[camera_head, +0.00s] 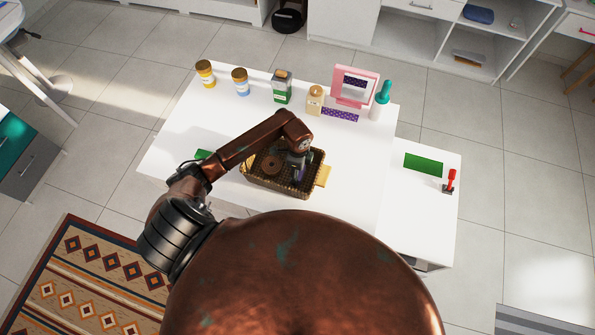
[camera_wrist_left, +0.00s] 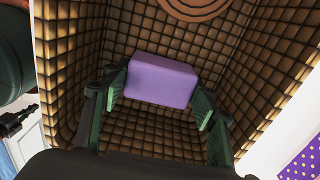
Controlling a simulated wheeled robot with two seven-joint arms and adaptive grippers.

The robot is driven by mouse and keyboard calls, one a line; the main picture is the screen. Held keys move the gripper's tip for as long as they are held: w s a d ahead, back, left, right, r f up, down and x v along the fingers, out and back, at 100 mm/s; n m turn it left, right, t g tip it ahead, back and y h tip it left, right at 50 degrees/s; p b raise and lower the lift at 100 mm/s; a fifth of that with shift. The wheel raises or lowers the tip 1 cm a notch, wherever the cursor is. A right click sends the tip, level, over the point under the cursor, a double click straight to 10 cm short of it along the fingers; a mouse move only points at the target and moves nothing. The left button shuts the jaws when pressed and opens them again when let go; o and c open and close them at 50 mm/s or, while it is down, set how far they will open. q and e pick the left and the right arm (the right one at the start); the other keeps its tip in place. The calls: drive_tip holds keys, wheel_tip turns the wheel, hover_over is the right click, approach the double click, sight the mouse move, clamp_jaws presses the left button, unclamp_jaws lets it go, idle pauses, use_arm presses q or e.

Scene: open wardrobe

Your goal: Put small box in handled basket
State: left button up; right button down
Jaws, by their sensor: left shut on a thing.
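The brown woven basket (camera_head: 252,184) stands on the white table, with a yellow handle (camera_head: 325,175) at its right end. My left arm reaches over it, and my left gripper (camera_head: 300,168) points down inside its right half. In the left wrist view, the small purple box (camera_wrist_left: 163,82) sits between the two dark green fingers of the left gripper (camera_wrist_left: 165,95), which is shut on it. Woven basket walls (camera_wrist_left: 85,45) surround the box there. I cannot tell whether the box touches the basket floor. Only a sliver of purple shows in the head view. My right gripper is out of view.
A round brown item (camera_head: 271,163) lies in the basket's left half. Behind stand a yellow jar (camera_head: 205,74), a blue-white jar (camera_head: 240,82), a green box (camera_head: 282,88), a beige bottle (camera_head: 315,100), a pink frame (camera_head: 353,88) and a teal-topped bottle (camera_head: 381,100).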

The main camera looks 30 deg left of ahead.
use_arm(q)
drive_tip(key=o, duration=1.2)
drive_tip(key=shift+f, duration=0.1)
drive_tip(key=shift+c, duration=0.2)
wheel_tip(320, 180, up, 12)
